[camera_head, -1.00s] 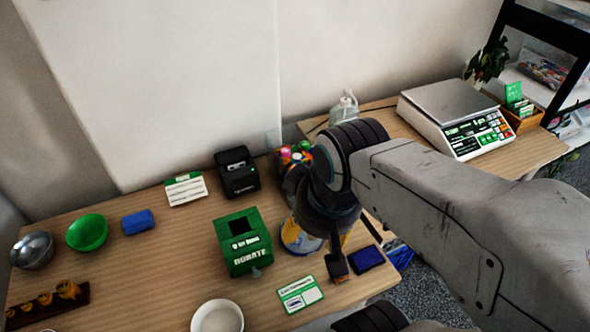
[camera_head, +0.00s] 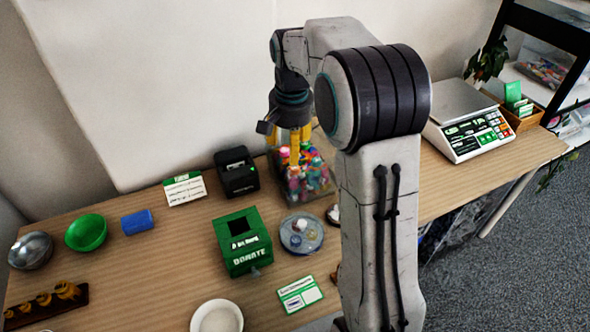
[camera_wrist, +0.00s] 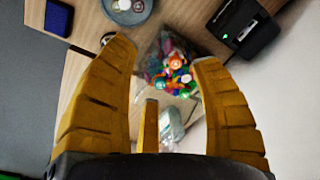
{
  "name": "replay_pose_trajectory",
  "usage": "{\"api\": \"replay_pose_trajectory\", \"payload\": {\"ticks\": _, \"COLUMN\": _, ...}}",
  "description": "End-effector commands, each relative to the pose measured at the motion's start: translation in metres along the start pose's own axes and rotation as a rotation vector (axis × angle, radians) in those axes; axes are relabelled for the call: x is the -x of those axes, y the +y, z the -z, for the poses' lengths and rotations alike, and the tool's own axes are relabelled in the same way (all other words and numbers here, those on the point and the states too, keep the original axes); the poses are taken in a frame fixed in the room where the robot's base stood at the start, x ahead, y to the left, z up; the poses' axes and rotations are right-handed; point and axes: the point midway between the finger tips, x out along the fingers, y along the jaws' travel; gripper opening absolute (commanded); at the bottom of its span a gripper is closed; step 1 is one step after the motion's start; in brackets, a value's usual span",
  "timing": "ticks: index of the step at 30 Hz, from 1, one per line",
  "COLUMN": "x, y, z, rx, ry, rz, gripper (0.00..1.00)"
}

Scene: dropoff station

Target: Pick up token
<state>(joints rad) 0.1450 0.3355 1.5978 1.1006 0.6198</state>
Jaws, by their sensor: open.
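No single piece is clearly identifiable as the token. A clear round dish (camera_head: 301,248) holds a few small round pieces (camera_head: 302,226); the dish also shows at the top of the wrist view (camera_wrist: 128,18). A clear bin (camera_head: 322,190) full of colourful caps (camera_head: 300,180) stands behind it. My gripper (camera_head: 293,158) is over the bin, its yellow fingers overlapping the caps in the head view. In the wrist view my gripper (camera_wrist: 167,62) is open, with the colourful caps (camera_wrist: 176,72) showing between its spread fingers. I see nothing held.
A green donation box (camera_head: 243,255) stands left of the dish. A black printer (camera_head: 237,172) stands left of the bin. A white scale (camera_head: 468,130) is at the right. A blue pad (camera_wrist: 58,18) shows in the wrist view. A green-white card (camera_head: 300,294) lies in front.

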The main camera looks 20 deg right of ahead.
Motion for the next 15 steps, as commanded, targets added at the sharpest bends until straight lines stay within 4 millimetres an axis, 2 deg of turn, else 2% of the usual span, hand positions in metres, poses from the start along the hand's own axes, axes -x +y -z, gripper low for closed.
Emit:
{"api": "replay_pose_trajectory", "payload": {"ticks": 1, "x": -0.013, "y": -0.004, "z": 0.014, "rx": -0.045, "ry": -0.013, "rz": -0.011, "gripper": 0.59}}
{"api": "replay_pose_trajectory", "payload": {"ticks": 6, "x": -0.051, "y": -0.014, "z": 0.051, "rx": -0.193, "ry": -0.039, "rz": -0.037, "gripper": 0.59}}
{"api": "replay_pose_trajectory", "payload": {"ticks": 9, "x": -0.072, "y": -0.017, "z": 0.068, "rx": -0.267, "ry": -0.052, "rz": -0.051, "gripper": 0.59}}
{"api": "replay_pose_trajectory", "payload": {"ticks": 15, "x": -0.103, "y": -0.018, "z": 0.088, "rx": -0.371, "ry": -0.067, "rz": -0.071, "gripper": 0.59}}
